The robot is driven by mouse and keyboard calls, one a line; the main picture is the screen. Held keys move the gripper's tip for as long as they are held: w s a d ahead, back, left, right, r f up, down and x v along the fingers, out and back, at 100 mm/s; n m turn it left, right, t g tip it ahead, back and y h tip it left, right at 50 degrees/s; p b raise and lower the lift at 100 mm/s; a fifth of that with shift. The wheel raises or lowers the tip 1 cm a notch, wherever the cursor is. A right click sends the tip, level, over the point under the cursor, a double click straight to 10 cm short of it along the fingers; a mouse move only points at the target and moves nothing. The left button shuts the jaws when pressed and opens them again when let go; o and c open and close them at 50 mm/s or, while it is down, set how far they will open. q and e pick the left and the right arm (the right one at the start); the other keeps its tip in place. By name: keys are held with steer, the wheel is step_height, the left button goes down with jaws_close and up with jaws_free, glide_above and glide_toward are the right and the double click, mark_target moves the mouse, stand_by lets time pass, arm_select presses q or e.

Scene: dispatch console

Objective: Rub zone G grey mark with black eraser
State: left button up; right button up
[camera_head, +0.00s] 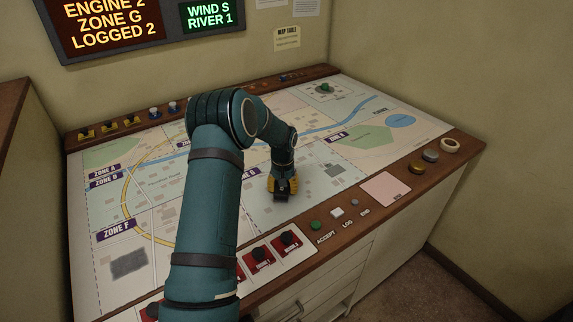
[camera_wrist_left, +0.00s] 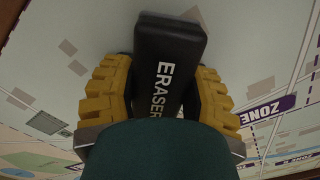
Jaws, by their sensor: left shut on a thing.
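My left gripper (camera_head: 284,188) is over the right-middle part of the map table (camera_head: 415,124), with its yellow fingers low at the map surface. It is shut on the black eraser (camera_head: 281,197). The eraser (camera_wrist_left: 170,50) shows in the left wrist view between the yellow fingers (camera_wrist_left: 160,100), with white lettering "ERASER" along it. I cannot tell whether the eraser touches the map. My right gripper is not in view.
A wooden rim surrounds the map, with a green button (camera_head: 316,225), a white button (camera_head: 337,212) and a pink pad (camera_head: 388,188) along the right front. Red switch panels (camera_head: 287,240) are near the front. A board above reads "ZONE G".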

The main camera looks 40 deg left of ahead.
arm_select(q)
steer(key=r, duration=0.1)
steer(key=r+p, duration=0.1)
steer(key=r, duration=0.2)
steer(key=shift+s+r, duration=0.1)
steer(key=shift+s, duration=0.2)
steer(key=shift+w+r+p, duration=0.2)
steer(key=shift+r+p, duration=0.4)
steer(key=shift+p, duration=0.05)
step_height(320, 180, up, 2)
steer(key=shift+s+r+p, duration=0.1)
steer(key=shift+r+p, duration=0.05)
steer(key=shift+p, duration=0.55)
steer(key=shift+r, duration=0.25)
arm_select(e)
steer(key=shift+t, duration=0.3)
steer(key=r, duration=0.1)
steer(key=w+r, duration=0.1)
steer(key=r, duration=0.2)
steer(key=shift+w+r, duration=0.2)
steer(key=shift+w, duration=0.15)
